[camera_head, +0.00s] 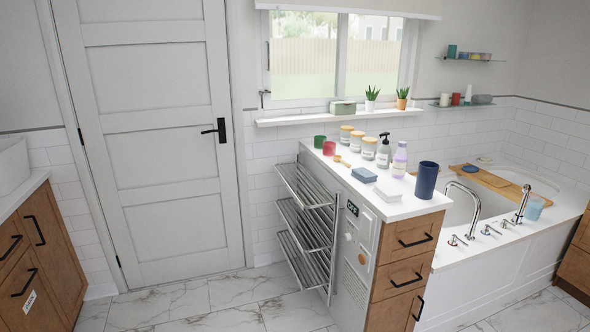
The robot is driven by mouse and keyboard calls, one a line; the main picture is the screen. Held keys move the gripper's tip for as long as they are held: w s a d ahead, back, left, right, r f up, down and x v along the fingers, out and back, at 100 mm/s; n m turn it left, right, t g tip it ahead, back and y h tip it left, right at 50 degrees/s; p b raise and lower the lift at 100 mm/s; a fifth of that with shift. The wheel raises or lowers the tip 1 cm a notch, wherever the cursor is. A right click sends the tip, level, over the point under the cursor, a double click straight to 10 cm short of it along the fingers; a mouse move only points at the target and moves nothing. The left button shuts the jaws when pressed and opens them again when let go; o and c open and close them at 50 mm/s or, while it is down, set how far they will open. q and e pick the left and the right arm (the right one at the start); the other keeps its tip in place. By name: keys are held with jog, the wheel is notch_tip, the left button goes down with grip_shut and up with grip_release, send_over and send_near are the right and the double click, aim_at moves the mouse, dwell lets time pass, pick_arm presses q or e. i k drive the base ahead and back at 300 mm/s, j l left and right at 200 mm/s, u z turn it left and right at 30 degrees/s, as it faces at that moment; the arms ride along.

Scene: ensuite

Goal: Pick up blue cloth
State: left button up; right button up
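A small flat blue item (364,175), which looks like a folded cloth, lies on the white counter top (400,208). It is left of a similar flat white item (388,191). A light blue item (533,210) sits on the near rim of the bathtub at the right; I cannot tell whether it is a cloth or a cup. Neither of my grippers is in view.
A dark blue cup (426,180) stands near the counter's right end. Bottles (399,160), lidded jars (369,148) and red and green cups line its back. A metal rack (306,222) juts out left of the cabinet. Floor (230,312) in front is clear.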

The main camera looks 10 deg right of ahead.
aim_at(365, 176)
jog(key=i+j+z, duration=0.15)
jog(key=i+z, duration=0.25)
jog(key=i, duration=0.2)
jog(key=i+j+z, duration=0.3)
jog(key=i+z, duration=0.15)
jog(key=i, duration=0.15)
jog(key=i+j+z, duration=0.4)
jog(key=i+j, duration=0.1)
